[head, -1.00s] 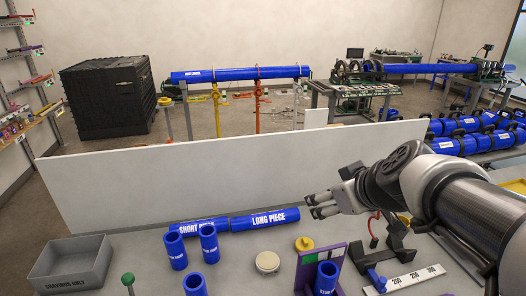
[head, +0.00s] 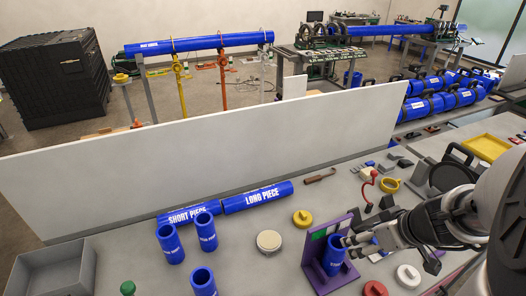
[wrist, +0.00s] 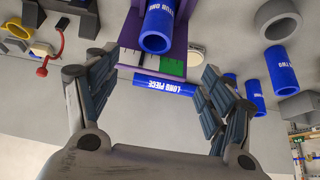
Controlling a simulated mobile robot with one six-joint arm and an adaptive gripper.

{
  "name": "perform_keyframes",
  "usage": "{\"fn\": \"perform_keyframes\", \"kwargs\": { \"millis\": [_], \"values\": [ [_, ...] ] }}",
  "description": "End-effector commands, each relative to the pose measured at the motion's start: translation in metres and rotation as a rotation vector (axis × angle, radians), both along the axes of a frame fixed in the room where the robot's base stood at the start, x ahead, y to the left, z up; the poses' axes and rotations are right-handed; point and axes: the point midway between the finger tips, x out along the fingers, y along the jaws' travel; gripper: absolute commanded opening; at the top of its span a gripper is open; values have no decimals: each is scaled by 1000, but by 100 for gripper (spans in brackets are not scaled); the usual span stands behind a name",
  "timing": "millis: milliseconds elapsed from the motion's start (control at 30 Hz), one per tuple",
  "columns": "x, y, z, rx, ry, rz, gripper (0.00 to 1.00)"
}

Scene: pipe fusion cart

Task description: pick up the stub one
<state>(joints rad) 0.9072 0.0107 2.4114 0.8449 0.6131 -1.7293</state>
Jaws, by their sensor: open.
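Stub one is a short blue tube (head: 334,255) standing in a purple stand (head: 318,272) on the bench. In the wrist view stub one (wrist: 158,28) shows "STUB ONE" lettering, its open end facing the camera, with the purple stand (wrist: 125,40) around it. My gripper (head: 352,242) is right beside the tube's top in the head view, partly overlapping it. In the wrist view my gripper (wrist: 158,63) has its fingers wide apart and empty, with the tube just beyond the gap between the tips. Contact cannot be told.
Several other blue stubs (head: 171,244) stand at the left. The long piece (head: 258,197) and short piece (head: 188,214) lie along a white barrier (head: 220,160). A round white lid (head: 269,241), a yellow cap (head: 302,218) and a grey bin (head: 60,270) sit around them.

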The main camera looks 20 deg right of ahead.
Motion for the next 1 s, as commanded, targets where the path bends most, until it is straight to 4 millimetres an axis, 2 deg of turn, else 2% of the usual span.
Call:
{"fn": "perform_keyframes", "kwargs": {
  "millis": [167,500,633,867,1000],
  "values": [
    [8,2,-24,9,4,1,75],
    [45,6,-88,7,5,-1,75],
    [54,7,-102,5,4,0,75],
    [63,7,-114,5,4,0,75],
    [76,6,-132,7,5,-1,75]
  ]
}}
